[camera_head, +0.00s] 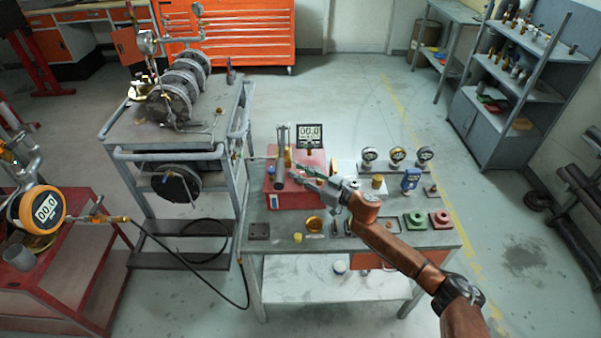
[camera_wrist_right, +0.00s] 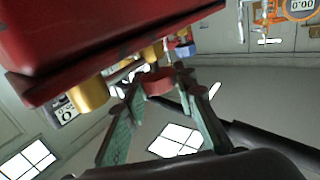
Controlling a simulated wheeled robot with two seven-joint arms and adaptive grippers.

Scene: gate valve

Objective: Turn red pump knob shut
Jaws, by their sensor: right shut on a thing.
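My right gripper (camera_head: 298,173) is at the pump's near right side. In the right wrist view the red body (camera_wrist_right: 110,40) fills the upper left. There the small round red knob (camera_wrist_right: 158,83) sits between the green finger pads of my right gripper (camera_wrist_right: 161,88), which is shut on it. In the head view the fingers and arm hide the knob. My left gripper is in neither view.
Several dial gauges (camera_head: 397,155) stand at the back right of the bench (camera_head: 275,232). Green (camera_head: 415,220) and red (camera_head: 439,218) flanged parts lie near its right edge. A grey cart (camera_head: 140,154) with pipework stands to the left, with a black hose (camera_head: 190,270) below.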

